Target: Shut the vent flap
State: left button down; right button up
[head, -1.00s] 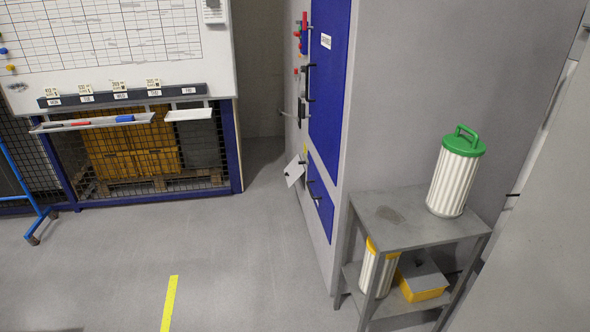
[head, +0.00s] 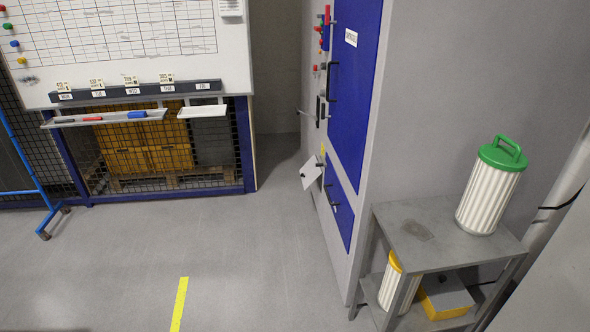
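A small white plate (head: 312,173) sticks out at a tilt from the narrow left face of the grey cabinet (head: 335,240), low down. It looks like the vent flap, standing open, but its hinge and the opening behind it are too small to make out. A small yellow mark (head: 322,149) sits just above it. Neither of my grippers is in view.
The cabinet has a blue upper door (head: 352,100) and a blue lower panel (head: 340,213), both with dark handles. A grey table (head: 440,235) with green- and yellow-capped cartridges stands at the right. A whiteboard (head: 130,45) is left. Floor before the cabinet is clear.

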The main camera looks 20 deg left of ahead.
aim_at(309, 172)
jog(key=i+j, duration=0.4)
jog(key=i, duration=0.15)
jog(key=i+j, duration=0.35)
jog(key=i, duration=0.2)
jog(key=i+j+u, duration=0.1)
jog(key=i+j, duration=0.3)
jog(key=i, duration=0.15)
